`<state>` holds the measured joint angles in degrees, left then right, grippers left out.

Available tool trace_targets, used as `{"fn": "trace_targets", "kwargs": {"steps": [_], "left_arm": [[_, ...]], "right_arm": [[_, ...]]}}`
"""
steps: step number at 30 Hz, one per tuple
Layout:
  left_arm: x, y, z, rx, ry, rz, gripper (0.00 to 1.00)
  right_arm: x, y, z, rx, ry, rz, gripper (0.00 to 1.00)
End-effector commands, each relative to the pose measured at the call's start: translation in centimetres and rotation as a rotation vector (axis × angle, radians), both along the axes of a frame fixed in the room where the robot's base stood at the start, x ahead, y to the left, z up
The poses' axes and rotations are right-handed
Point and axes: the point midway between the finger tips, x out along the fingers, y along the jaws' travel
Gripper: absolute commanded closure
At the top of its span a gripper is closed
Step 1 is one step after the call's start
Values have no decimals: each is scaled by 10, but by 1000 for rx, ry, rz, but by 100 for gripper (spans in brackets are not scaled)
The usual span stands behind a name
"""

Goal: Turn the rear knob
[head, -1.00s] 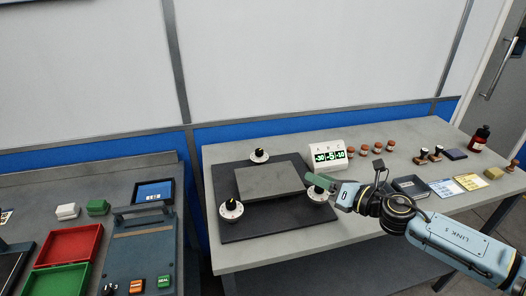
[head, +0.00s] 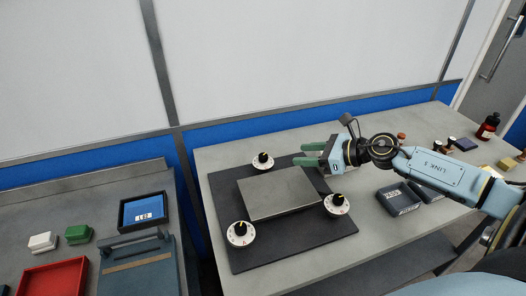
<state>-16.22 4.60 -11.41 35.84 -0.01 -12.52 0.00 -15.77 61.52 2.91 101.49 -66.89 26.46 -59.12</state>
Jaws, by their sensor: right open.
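The rear knob (head: 263,161) is a black knob on a white dial at the back edge of a black mat (head: 270,254), behind a grey plate (head: 279,193). Two more knobs stand on the mat, a front left one (head: 240,233) and a right one (head: 337,204), each on a white numbered dial. My right gripper (head: 309,154) is open and empty, with its green fingers pointing left toward the rear knob, a short gap to its right. It is above the mat's rear right part. My left gripper is out of view.
A dark bottle (head: 487,127) and small stoppers are farther right. The numeric display is hidden behind my right arm. A second bench at left holds a red tray (head: 52,279) and a small screen (head: 143,210).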

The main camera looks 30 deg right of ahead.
Motion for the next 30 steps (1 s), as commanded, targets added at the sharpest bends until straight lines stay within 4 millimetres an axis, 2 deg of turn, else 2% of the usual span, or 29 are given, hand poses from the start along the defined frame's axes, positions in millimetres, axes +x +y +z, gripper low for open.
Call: {"fn": "trace_targets", "kwargs": {"steps": [4,8,20,24,30], "left_arm": [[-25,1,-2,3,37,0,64],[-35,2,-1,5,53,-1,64],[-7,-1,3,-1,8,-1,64],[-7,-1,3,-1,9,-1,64],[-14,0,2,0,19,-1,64]], "right_arm": [[13,7,-4,1,-4,1,53],[25,15,-10,4,-5,-1,53],[71,43,-32,5,-3,-2,53],[86,53,-40,4,-3,-1,53],[98,60,-47,1,-2,0,53]]}}
